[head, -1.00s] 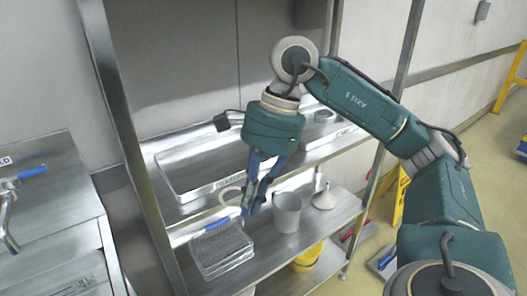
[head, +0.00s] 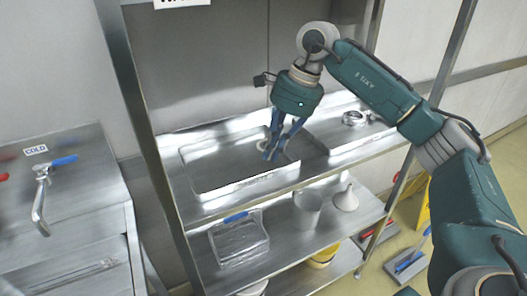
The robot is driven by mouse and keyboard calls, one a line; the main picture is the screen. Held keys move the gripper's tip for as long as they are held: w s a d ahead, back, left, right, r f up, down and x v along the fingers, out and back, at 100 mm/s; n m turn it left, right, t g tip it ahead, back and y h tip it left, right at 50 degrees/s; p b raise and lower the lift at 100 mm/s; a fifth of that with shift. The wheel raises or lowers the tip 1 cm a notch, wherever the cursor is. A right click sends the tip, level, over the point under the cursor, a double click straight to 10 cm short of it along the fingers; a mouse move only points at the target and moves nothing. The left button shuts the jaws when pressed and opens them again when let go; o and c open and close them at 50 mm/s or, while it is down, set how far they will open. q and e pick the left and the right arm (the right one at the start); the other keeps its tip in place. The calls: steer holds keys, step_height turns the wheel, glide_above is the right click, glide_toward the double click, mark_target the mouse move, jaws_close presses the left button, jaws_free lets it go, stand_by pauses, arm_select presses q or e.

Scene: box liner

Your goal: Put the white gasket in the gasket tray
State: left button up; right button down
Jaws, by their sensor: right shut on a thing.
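My right gripper (head: 270,154) is shut on the white gasket (head: 262,145), a thin pale ring that shows at the left of its fingers. The fingers point down and hide part of the ring. They are over the right part of a shallow metal tray (head: 205,184) on the upper shelf. Whether the gasket touches the tray floor I cannot tell. The tray looks otherwise empty, and I cannot read a label on it. My left gripper is not in view.
Metal rings (head: 353,118) lie at the upper shelf's right. On the lower shelf stand a clear box (head: 240,245), a grey jug (head: 307,207) and a white funnel (head: 345,199). Shelf posts (head: 133,110) flank the opening. A steel sink unit (head: 75,195) is at the left.

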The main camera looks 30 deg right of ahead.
mark_target(262, 150)
steer(key=w, duration=0.1)
steer(key=w+p, duration=0.1)
steer(key=w, duration=0.2)
steer(key=shift+r, duration=0.3)
steer(key=f, duration=0.1)
steer(key=f+p, duration=0.1)
steer(key=shift+w+f, duration=0.2)
steer(key=shift+f, duration=0.1)
steer(key=shift+d+f+p, duration=0.15)
steer(key=shift+f+p, duration=0.2)
steer(key=shift+f, duration=0.3)
step_height(262, 150, down, 3)
steer(key=shift+r+p, duration=0.1)
steer(key=shift+p, duration=1.05)
steer(key=shift+w+f, duration=0.2)
steer(key=shift+f, duration=0.25)
steer(key=shift+f, duration=0.1)
steer(key=c, duration=1.9)
jaws_free()
steer(key=shift+o, duration=0.2)
steer(key=shift+s, duration=0.1)
